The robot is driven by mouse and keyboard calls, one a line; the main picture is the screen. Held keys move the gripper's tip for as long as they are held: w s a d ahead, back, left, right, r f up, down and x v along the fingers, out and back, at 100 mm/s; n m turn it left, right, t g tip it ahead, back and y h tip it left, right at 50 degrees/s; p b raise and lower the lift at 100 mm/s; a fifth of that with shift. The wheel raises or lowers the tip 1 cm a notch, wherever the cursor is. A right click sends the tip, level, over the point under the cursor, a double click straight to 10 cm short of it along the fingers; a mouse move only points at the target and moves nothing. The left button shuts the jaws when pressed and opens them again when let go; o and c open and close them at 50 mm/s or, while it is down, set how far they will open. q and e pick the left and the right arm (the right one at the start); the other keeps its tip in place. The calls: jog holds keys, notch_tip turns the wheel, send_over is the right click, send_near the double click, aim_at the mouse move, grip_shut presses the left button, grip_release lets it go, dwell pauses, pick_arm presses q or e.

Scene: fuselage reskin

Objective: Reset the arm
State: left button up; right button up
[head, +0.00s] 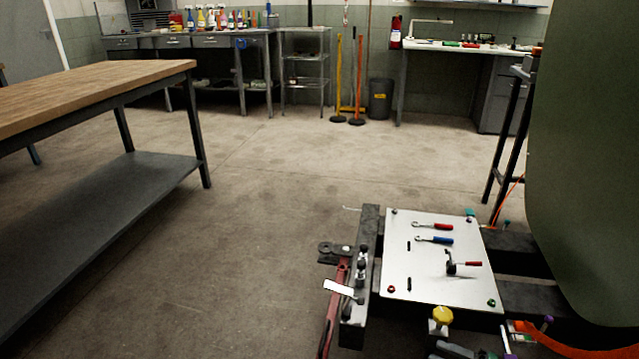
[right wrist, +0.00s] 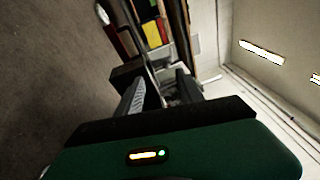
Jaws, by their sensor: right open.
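My right gripper (right wrist: 160,92) shows in the right wrist view with its two dark fingers apart. I see nothing held between them. Behind the fingers are blurred red and yellow shapes and metal bars that I cannot identify. Neither gripper can be made out in the head view, and my left gripper is not in view.
A white plate (head: 400,270) on a dark cart holds a red-handled tool (head: 433,226), a blue-handled tool (head: 435,240) and a small black tool (head: 452,265). A large green curved panel (head: 585,160) fills the right. A wooden-topped bench (head: 90,92) stands left; floor between is clear.

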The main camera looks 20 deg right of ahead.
jog(key=w+a+r+n+g+p, duration=0.25)
jog(key=w+a+n+g, duration=0.2)
jog(key=a+g, duration=0.55)
jog(key=s+a+r+n+g+h+p, duration=0.2)
jog(key=a+r+g+h, duration=0.15)
jog(key=a, duration=0.45)
jog(key=s+a+r+n+g+h+p, duration=0.1)
jog(key=s+a+r+g+h, duration=0.2)
jog(key=a, duration=0.4)
jog(key=s+a+r+n+t+h+p, duration=0.1)
jog(key=s+a+r+t+h+p, duration=0.1)
jog(key=s+r+t+h, duration=0.3)
jog(key=s+a+r+n+h+p, duration=0.2)
jog(key=s+r+h, duration=0.1)
jog(key=r, duration=0.5)
notch_tip(320, 180, up, 38)
jog(key=p, duration=3.8)
jog(key=shift+s+t, duration=0.15)
jog(key=shift+t, duration=0.2)
jog(key=shift+y, duration=0.25)
jog(key=shift+c, duration=0.2)
